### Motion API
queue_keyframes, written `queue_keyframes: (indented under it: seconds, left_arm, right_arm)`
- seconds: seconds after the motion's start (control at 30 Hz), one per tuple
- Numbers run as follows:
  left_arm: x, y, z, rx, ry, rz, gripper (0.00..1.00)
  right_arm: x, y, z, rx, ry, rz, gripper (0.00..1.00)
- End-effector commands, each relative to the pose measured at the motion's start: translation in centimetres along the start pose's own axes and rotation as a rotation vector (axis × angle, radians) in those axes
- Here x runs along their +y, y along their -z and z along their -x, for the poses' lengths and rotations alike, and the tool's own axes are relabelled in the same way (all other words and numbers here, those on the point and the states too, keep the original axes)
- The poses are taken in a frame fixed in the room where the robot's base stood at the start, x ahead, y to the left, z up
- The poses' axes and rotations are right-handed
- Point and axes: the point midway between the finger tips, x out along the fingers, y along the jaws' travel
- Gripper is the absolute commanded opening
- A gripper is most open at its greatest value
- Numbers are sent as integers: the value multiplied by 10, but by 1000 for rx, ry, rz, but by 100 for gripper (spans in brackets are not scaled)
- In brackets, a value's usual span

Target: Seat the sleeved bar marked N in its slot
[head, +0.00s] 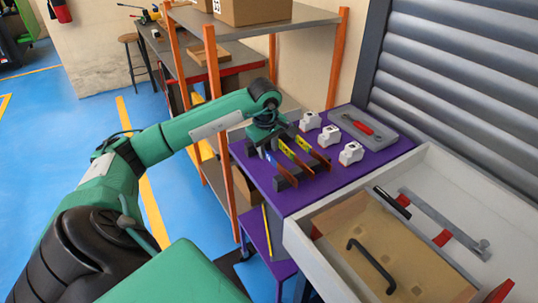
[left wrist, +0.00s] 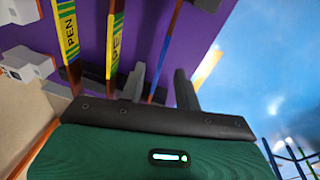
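My right gripper is not in view.
Several white blocks (head: 351,153) stand on the purple table (head: 290,203) right of the bars. A grey tray with a red-handled tool (head: 360,127) lies behind. A pale open box (head: 300,245) with a handled wooden panel is at the front right. An orange-post shelf (head: 219,130) stands behind the arm.

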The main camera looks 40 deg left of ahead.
Motion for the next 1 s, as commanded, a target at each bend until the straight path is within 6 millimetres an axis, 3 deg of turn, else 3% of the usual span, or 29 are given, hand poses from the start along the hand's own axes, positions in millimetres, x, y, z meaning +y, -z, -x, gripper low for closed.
queue_keyframes:
  seconds: [0.13, 0.4, 0.57, 0.6, 1.0]
  left_arm:
    - [0, 0, -16, -1, 2, 1, 33]
    - [0, 0, -19, 0, 0, 1, 33]
    - [0, 0, -19, 0, 0, 1, 1]
    - [0, 0, -19, 0, 0, 1, 0]
    - [1, 0, -16, 0, -4, 2, 0]
  right_arm:
    - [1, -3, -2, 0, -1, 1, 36]
    - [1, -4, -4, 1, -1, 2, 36]
    - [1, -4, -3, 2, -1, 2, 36]
    - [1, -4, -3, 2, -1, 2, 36]
    - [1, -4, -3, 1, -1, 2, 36]
